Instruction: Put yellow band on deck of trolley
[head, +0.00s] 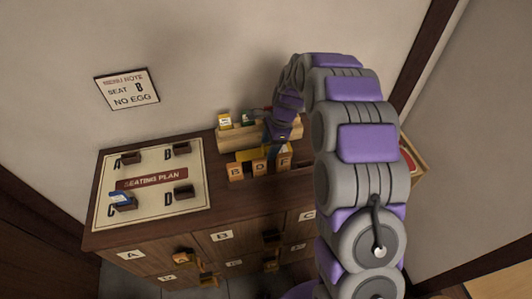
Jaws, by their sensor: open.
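Small yellow pieces show in and near the light wooden holder (235,138) at the back of the cabinet top. I cannot tell which of these is the yellow band. My gripper (275,145) is small and far off, reaching down at the holder's right end. It is open, and its fingertips are partly hidden. No trolley can be made out in this view.
A seating plan board (153,210) with several dark holders lies on the cabinet top at left; a blue-and-white piece (122,199) sits at C. Lettered wooden blocks (258,167) stand before the holder. Cabinet drawers (190,255) have protruding handles. A wall stands close behind.

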